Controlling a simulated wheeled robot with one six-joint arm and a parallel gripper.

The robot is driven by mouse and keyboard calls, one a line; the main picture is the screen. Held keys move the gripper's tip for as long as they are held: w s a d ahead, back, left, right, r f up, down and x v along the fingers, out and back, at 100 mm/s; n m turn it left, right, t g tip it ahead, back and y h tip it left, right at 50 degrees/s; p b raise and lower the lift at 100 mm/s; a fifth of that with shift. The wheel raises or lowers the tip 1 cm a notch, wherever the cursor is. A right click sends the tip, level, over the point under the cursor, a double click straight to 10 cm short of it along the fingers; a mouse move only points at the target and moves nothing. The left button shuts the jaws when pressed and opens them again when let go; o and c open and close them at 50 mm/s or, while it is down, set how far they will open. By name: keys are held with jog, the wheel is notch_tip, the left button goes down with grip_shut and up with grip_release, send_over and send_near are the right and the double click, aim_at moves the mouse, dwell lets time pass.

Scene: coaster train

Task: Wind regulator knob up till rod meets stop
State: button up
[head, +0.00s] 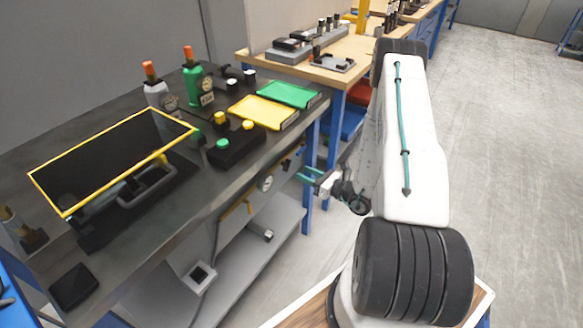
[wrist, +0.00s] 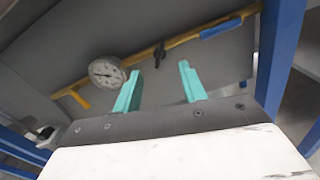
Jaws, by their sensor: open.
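My gripper (head: 306,173) is open and empty, in the air in front of the dark bench's panel. In the wrist view its two teal fingers (wrist: 160,72) are apart and point at the panel. A small black knob (wrist: 159,53) sits on a yellow pipe (wrist: 190,39), between and beyond the fingertips. It looks apart from them. A round white dial gauge (wrist: 107,72) is left of the knob on the same pipe; it also shows in the head view (head: 265,183). I cannot make out the rod or its stop.
A blue lever handle (wrist: 221,28) lies on the pipe to the right. A blue bench leg (wrist: 281,55) stands close on the right. A grey lower shelf (head: 250,262) sticks out below. Open floor lies to the right.

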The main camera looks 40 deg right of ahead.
aim_at(289, 166)
jog(key=x, duration=0.7)
jog(key=shift+w+a, duration=0.1)
jog(key=shift+w, duration=0.05)
grip_shut()
